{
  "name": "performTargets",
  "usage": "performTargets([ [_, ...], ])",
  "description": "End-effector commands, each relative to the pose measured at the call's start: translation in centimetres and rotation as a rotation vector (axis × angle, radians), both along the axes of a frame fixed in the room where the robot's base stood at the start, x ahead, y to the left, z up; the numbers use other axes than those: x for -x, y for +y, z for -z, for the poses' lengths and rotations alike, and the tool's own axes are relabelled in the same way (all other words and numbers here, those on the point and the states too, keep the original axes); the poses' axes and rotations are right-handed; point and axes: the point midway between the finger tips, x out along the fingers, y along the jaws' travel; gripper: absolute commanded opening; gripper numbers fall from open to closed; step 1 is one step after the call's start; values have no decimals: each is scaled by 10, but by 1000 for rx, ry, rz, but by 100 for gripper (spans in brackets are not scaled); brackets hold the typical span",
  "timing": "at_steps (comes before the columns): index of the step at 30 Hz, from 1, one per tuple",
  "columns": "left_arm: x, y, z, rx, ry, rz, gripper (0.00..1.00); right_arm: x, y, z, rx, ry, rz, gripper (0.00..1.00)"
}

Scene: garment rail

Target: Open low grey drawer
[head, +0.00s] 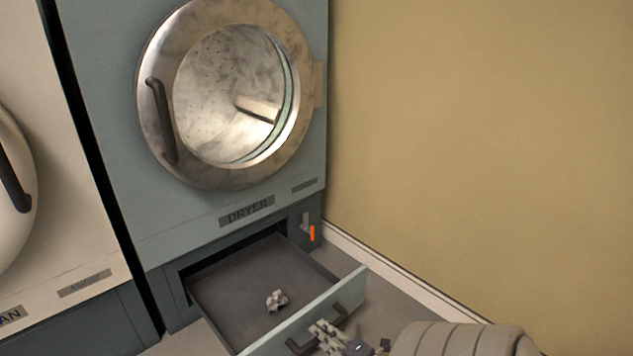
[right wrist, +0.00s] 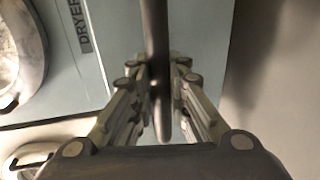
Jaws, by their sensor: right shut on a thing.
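The low grey drawer (head: 235,289) under the dryer stands pulled well out, and its dark inside shows. Its pale grey-green front panel (head: 350,290) carries a dark bar handle (head: 302,347). My right gripper (head: 325,330) is at this handle, at the outer side of the panel. In the right wrist view the dark handle bar (right wrist: 155,60) runs between the two fingers of the right gripper (right wrist: 160,80), which are shut on it. Part of the handle is hidden behind the fingers. My left gripper is not in view.
A small crumpled whitish piece (head: 277,300) lies on the drawer floor. The dryer (head: 100,150) with its round door (head: 152,60) stands above. A white machine (head: 60,200) is at the left. A tan wall (head: 480,130) with a white skirting board (head: 400,287) closes the right side.

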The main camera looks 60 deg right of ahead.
Motion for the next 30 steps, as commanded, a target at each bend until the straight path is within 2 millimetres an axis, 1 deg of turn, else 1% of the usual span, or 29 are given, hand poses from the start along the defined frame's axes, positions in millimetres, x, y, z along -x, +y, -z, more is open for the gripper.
performTargets([
  [11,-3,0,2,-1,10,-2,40,2,0,0,1,1,2,0],
  [12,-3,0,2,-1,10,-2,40,2,0,0,1,1,2,20],
  [14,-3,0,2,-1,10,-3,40,2,0,0,0,1,2,33],
  [15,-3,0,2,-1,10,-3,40,2,0,0,0,1,2,36],
  [25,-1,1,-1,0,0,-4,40,3,0,0,0,1,1,36],
  [28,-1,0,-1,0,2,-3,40,11,3,-1,-1,2,1,36],
  [30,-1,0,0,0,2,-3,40,21,5,-3,-1,3,1,36],
])
